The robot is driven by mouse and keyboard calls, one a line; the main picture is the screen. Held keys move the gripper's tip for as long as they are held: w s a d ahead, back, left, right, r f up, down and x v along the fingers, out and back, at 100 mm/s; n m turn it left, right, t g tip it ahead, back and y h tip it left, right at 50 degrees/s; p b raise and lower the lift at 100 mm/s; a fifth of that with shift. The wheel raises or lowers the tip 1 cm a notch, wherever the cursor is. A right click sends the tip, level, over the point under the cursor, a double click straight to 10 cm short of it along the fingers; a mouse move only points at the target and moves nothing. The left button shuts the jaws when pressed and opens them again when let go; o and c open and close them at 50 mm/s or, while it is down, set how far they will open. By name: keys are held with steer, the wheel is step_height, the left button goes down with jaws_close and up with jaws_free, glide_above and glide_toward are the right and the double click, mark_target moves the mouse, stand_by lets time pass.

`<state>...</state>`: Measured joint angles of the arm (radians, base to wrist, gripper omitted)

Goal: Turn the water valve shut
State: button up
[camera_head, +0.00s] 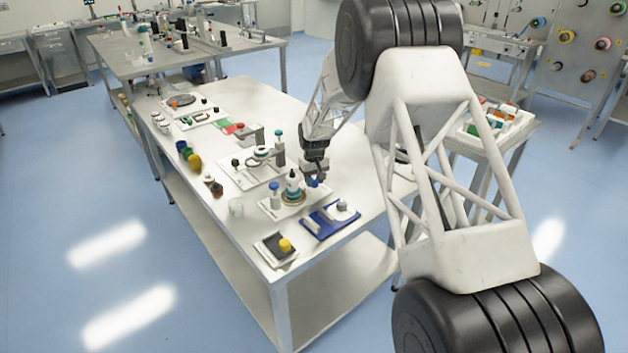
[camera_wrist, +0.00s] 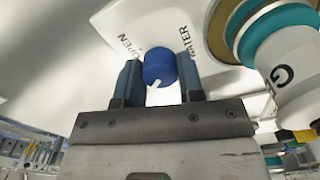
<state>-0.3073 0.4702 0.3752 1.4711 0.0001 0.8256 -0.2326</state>
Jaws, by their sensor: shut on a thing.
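The water valve is a round blue knob (camera_wrist: 159,66) with a white pointer mark on its near side. It stands on a white plate (camera_wrist: 110,24) printed "OPEN" and "WATER". In the wrist view the pointer is aimed toward the lower left of the picture, away from the printed "OPEN". My gripper (camera_wrist: 161,80) has one finger on each side of the knob and is shut on it. In the head view my gripper (camera_head: 314,178) reaches down to the blue knob (camera_head: 313,183) near the table's right side.
A white bottle-like device with a teal ring (camera_wrist: 292,62) stands close to the right of my gripper; it also shows in the head view (camera_head: 293,186). A blue tray (camera_head: 318,227) lies just in front. Several small items line the white table (camera_head: 240,262).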

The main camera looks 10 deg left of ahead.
mark_target(314, 180)
steer(key=o, duration=0.9)
steer(key=shift+r, duration=0.15)
steer(key=shift+r, duration=3.8)
